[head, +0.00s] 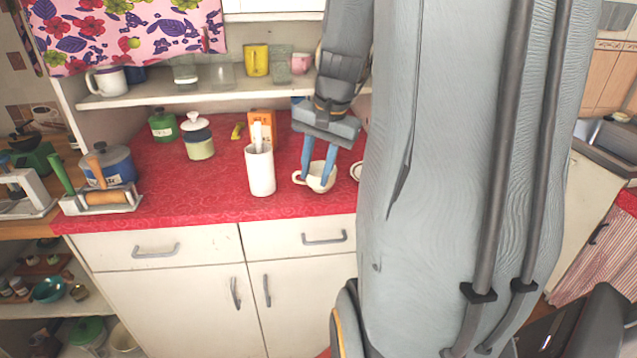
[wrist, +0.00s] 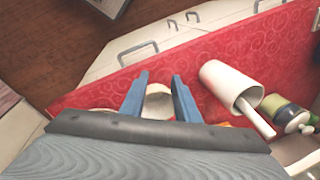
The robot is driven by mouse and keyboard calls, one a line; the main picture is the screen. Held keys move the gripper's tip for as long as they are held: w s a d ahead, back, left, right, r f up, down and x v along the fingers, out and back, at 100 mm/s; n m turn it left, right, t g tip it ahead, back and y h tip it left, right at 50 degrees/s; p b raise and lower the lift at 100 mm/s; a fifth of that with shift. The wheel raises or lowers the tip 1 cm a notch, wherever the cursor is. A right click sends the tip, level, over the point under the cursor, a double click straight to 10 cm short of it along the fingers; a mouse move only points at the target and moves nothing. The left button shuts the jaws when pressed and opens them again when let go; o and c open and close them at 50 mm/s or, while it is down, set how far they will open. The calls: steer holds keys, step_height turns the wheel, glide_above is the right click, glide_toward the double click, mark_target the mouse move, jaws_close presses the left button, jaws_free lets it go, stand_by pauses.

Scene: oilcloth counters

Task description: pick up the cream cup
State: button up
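The cream cup (head: 315,177) stands on the red oilcloth counter (head: 225,205) near its front edge, with its handle to the left in the head view. My gripper (head: 316,182) points down at the cup, its two blue fingers apart. In the head view the fingertips overlap the cup. In the wrist view the cup (wrist: 158,103) shows between the open fingers (wrist: 160,76), its lower part hidden by my gripper's body. I cannot tell whether either finger touches it.
A white utensil holder (head: 261,172) stands just left of the cup. An orange box (head: 262,124) and a lidded jar (head: 198,140) are behind it. A pale dish (head: 356,171) is partly hidden at right. A shelf (head: 205,94) with mugs runs above.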

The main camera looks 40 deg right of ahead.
mark_target(333, 178)
steer(key=d+r+m, duration=0.2)
steer(key=d+m, duration=0.1)
steer(key=d, duration=0.4)
steer(key=shift+t, duration=0.4)
steer(key=shift+s+p+x, duration=0.2)
steer(key=shift+p+x, duration=0.1)
steer(key=shift+x, duration=1.55)
steer(key=shift+s+p+x, duration=0.15)
steer(key=shift+p+x, duration=0.1)
steer(key=shift+x, duration=1.6)
steer(key=shift+f, duration=0.1)
jaws_close()
